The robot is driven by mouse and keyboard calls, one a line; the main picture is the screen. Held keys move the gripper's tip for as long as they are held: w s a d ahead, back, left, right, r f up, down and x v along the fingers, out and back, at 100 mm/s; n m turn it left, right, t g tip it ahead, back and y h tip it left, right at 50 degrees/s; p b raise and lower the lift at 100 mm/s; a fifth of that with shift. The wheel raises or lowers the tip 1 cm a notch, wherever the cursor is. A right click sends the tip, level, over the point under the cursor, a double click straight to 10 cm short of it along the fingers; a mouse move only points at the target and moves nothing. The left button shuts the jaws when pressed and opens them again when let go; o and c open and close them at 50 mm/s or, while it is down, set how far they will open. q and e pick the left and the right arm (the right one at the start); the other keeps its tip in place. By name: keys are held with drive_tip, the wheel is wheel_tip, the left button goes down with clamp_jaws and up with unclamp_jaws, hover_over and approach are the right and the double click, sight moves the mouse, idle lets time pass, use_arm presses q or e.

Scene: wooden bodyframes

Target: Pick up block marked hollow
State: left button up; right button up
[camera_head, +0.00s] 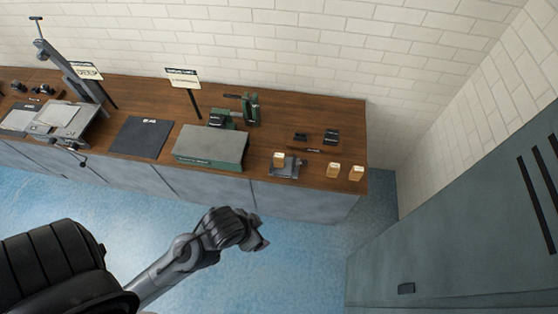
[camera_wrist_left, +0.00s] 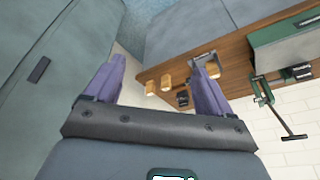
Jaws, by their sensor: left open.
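Three small pale wooden blocks stand on the bench's right part. One block (camera_head: 279,160) is on a small grey metal plate (camera_head: 285,172). Two more, a middle block (camera_head: 333,170) and a right block (camera_head: 356,173), stand near the front right corner. Their markings are too small to read. My left gripper (camera_head: 262,236) is in front of the bench, apart from the blocks. In the left wrist view my open left gripper (camera_wrist_left: 158,66) has nothing between its fingers. Two blocks (camera_wrist_left: 166,82) (camera_wrist_left: 151,87) show beyond them. My right gripper is not in view.
The wooden bench (camera_head: 345,125) also bears a grey-topped green box (camera_head: 212,146), a dark mat (camera_head: 141,137), a green clamp (camera_head: 251,108) and small black items (camera_head: 331,136). A teal cabinet (camera_head: 460,230) stands at the right. Blue floor is free before the bench.

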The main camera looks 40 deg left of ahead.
use_arm(q)
drive_tip(key=w+a+f+n+t+y+b, duration=0.1)
drive_tip(key=w+a+f+t+b, duration=0.35)
drive_tip(key=w, duration=0.75)
drive_tip(key=w+a+f+n+t+y+b, duration=0.35)
drive_tip(key=w+a+f+t+b, duration=0.35)
drive_tip(key=a+f, duration=0.4)
drive_tip(key=n+y+b, duration=0.4)
drive_tip(key=y+b, duration=0.2)
drive_tip(key=b, duration=0.7)
approach(278, 159)
drive_tip(key=s+a, duration=0.1)
drive_tip(key=a, duration=0.1)
drive_tip(key=w+b, duration=0.1)
drive_tip(key=w, duration=0.1)
drive_tip(key=w+a+b, duration=0.1)
drive_tip(key=w, duration=0.2)
drive_tip(key=w+a+b, duration=0.1)
drive_tip(key=w, duration=0.1)
drive_tip(key=shift+w+r+b, duration=0.2)
drive_tip(key=shift+w+b, duration=0.05)
drive_tip(key=shift+b, duration=0.05)
drive_tip(key=shift+f+x, duration=0.2)
drive_tip(key=shift+x, duration=0.75)
drive_tip(key=b+x, duration=0.1)
drive_tip(key=x, duration=0.3)
drive_tip(key=shift+a+f, duration=0.1)
drive_tip(key=shift+f, duration=0.05)
